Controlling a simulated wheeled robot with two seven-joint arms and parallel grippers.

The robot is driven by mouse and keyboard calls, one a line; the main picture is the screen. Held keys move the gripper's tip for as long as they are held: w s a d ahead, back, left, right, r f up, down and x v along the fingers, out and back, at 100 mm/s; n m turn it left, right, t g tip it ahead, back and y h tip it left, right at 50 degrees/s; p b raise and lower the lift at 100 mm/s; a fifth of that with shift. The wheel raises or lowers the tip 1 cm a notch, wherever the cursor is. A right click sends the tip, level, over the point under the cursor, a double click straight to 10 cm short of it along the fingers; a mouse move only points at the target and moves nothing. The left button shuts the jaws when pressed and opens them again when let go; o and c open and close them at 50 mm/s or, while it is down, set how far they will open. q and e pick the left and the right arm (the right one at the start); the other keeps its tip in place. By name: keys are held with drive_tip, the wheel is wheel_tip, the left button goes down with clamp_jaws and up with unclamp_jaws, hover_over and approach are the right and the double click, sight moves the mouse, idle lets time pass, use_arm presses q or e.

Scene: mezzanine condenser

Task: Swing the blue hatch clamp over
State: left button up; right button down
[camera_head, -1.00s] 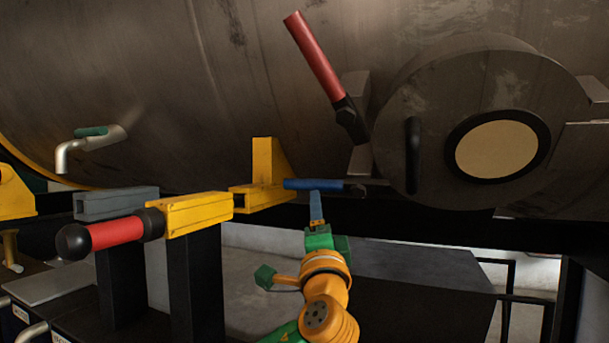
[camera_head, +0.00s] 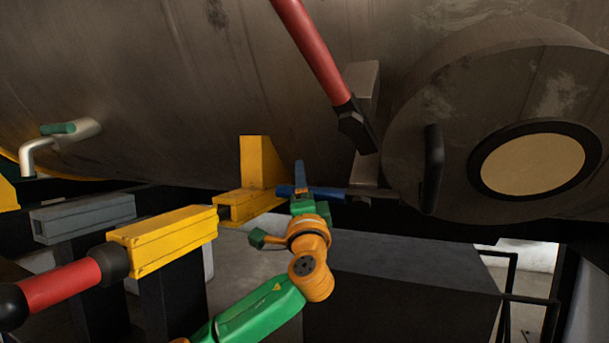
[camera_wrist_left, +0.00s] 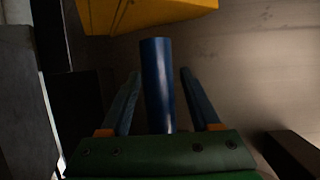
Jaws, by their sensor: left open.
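The blue hatch clamp (camera_head: 328,193) is a bar lying level below the tank, left of the round hatch (camera_head: 500,130), with its dark end toward the hatch. In the left wrist view the blue bar (camera_wrist_left: 157,85) stands between the two fingers, with a gap on each side. My left gripper (camera_head: 299,182) is at the bar's left part, its fingers pointing up. It is open around the bar, not closed on it. The gripper hides part of the bar in the head view. My right gripper is not in view.
A yellow bracket (camera_head: 262,170) is close left of the clamp. A red-handled lever (camera_head: 312,48) hangs above it. A yellow beam (camera_head: 163,238) and a red roller-like bar (camera_head: 60,285) are at lower left. A dark box (camera_head: 400,290) stands below right.

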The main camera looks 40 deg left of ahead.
use_arm(q)
drive_tip(key=shift+w+a+f, duration=0.1)
drive_tip(key=shift+w+f, duration=0.05)
drive_tip(key=shift+w, duration=0.1)
drive_tip(key=c, duration=0.3)
clamp_jaws()
idle(0.8)
